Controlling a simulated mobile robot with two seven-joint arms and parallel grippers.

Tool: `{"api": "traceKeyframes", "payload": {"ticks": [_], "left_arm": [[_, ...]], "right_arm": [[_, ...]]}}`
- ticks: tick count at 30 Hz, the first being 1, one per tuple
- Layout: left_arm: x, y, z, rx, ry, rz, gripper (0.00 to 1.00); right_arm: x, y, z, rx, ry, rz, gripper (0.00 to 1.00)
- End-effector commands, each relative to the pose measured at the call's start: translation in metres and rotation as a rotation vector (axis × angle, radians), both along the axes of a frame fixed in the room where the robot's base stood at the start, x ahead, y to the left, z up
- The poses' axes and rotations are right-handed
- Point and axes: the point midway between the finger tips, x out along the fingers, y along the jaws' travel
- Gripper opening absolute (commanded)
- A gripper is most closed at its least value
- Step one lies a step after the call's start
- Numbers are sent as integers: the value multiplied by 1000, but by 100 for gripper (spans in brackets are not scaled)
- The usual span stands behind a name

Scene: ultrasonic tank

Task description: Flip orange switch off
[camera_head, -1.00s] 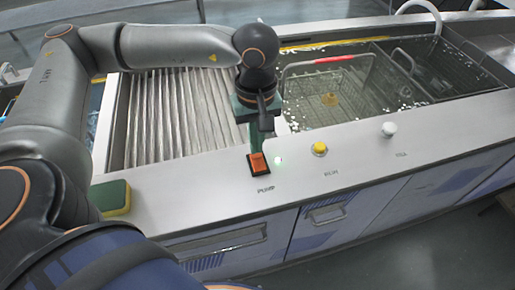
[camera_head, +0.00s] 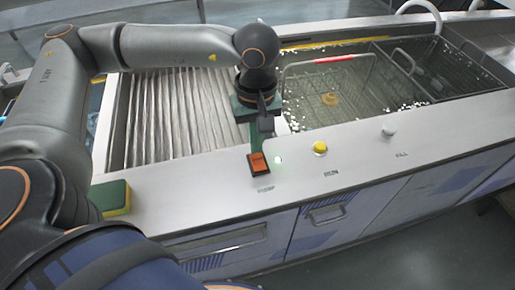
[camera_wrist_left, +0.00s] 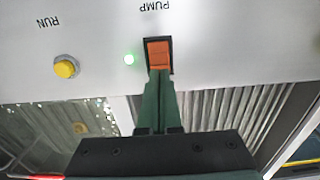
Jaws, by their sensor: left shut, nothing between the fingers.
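The orange rocker switch (camera_head: 258,163) sits in a black frame on the tank's steel front ledge, above the label PUMP. My left gripper (camera_head: 255,146) has green fingers, shut and empty, with the tips at the switch's tank-side edge. The fingertips (camera_wrist_left: 158,74) overlap that edge of the switch in the wrist view; whether they touch it I cannot tell. My right gripper is not in view.
A yellow button (camera_head: 320,148) marked RUN and a white knob (camera_head: 389,130) stand to the right on the ledge. A green and yellow sponge (camera_head: 112,198) lies at left. The tank holds a wire basket (camera_head: 325,95) with a red handle.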

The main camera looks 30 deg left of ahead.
Motion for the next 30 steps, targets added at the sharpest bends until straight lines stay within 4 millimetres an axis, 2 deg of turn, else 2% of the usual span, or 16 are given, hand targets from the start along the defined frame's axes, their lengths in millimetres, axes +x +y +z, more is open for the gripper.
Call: {"api": "traceKeyframes", "payload": {"ticks": [30], "left_arm": [[0,0,-14,0,0,0,0]], "right_arm": [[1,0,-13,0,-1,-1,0]]}}
